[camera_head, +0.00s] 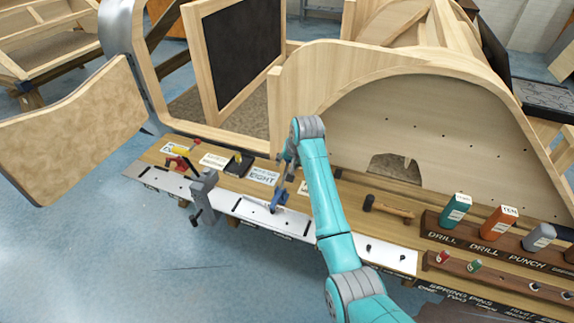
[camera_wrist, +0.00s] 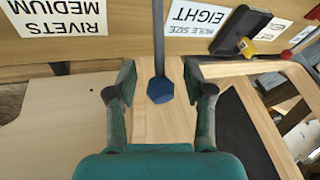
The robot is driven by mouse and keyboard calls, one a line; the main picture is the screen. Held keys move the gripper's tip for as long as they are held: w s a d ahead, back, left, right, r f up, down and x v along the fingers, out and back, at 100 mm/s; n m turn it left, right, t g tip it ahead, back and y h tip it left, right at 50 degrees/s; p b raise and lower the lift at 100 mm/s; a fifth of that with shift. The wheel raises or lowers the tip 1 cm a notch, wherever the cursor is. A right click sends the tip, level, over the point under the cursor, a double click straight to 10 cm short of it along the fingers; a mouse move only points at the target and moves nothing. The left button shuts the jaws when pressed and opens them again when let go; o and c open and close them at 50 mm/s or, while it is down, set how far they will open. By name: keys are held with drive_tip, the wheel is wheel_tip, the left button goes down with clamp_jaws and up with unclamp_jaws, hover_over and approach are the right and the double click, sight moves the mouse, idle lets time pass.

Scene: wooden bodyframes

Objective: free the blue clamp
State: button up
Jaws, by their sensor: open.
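The blue clamp (camera_head: 279,198) stands at the front edge of the wooden bench, over the white strip, in the head view. In the wrist view I see its blue end (camera_wrist: 160,90) and a grey bar running up from it. My gripper (camera_wrist: 159,72) is open, with one finger on each side of the blue end and a gap on both sides. In the head view my arm reaches down from the right, and its end is just above and behind the clamp. The clamp's lower part and its contact with the bench are hidden in the wrist view.
A grey clamp (camera_head: 204,196) stands at the bench edge to the left, with a red tool (camera_head: 177,163) beyond it. A hammer (camera_head: 388,207) lies to the right. Labelled bottles (camera_head: 456,213) stand further right. A large arched wooden frame (camera_head: 420,115) rises behind.

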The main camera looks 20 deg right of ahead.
drive_tip(key=shift+x, duration=1.05)
clamp_jaws()
